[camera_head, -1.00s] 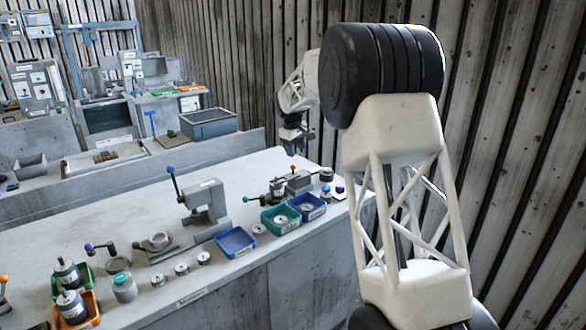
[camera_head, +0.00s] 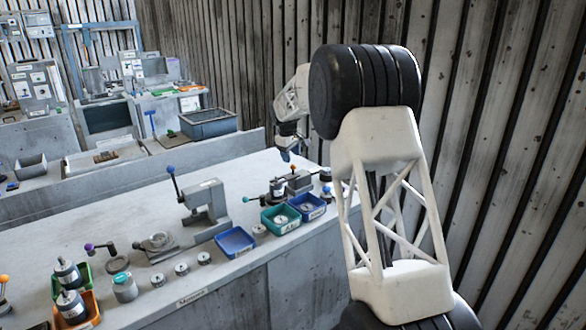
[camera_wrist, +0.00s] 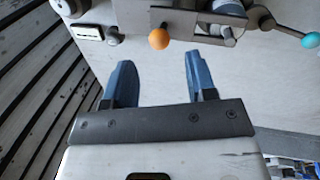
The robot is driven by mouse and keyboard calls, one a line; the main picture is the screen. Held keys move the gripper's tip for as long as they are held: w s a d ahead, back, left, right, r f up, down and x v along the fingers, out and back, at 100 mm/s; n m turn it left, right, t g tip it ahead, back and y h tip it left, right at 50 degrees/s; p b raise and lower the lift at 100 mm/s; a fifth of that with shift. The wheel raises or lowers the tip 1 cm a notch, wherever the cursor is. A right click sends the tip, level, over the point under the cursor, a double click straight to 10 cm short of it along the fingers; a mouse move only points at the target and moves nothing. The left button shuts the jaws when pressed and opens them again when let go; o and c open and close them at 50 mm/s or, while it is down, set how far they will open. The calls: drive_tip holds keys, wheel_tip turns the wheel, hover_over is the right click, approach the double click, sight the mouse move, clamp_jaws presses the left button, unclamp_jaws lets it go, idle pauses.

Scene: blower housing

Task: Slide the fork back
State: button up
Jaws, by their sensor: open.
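My gripper (camera_head: 286,155) is open and empty above the far right part of the bench. In the wrist view its two blue fingers (camera_wrist: 157,68) are spread apart, with the orange ball knob (camera_wrist: 158,39) just beyond the gap between their tips. The knob sits on the near side of a grey metal fixture (camera_wrist: 205,22), cut off by the top edge. The fixture (camera_head: 297,181) also shows in the head view, below my gripper. A teal-tipped lever (camera_wrist: 310,40) sticks out at its right. I cannot clearly single out the fork on this fixture.
A green tray (camera_head: 268,222) and a blue tray (camera_head: 322,212) stand in front of the fixture. A lever press (camera_head: 204,208) and another blue tray (camera_head: 222,240) stand to the left. The ribbed wall (camera_head: 480,150) rises close on the right. Bare bench lies behind the fixture.

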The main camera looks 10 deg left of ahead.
sight(293, 168)
drive_tip(key=shift+w+d+f, duration=0.1)
drive_tip(key=shift+w+f, duration=0.1)
drive_tip(key=shift+f, duration=0.85)
drive_tip(key=shift+w+d+f, duration=0.15)
drive_tip(key=shift+f, duration=0.9)
drive_tip(key=shift+w+d+f, duration=0.1)
drive_tip(key=shift+w+f, duration=0.1)
drive_tip(key=shift+f, duration=0.85)
clamp_jaws()
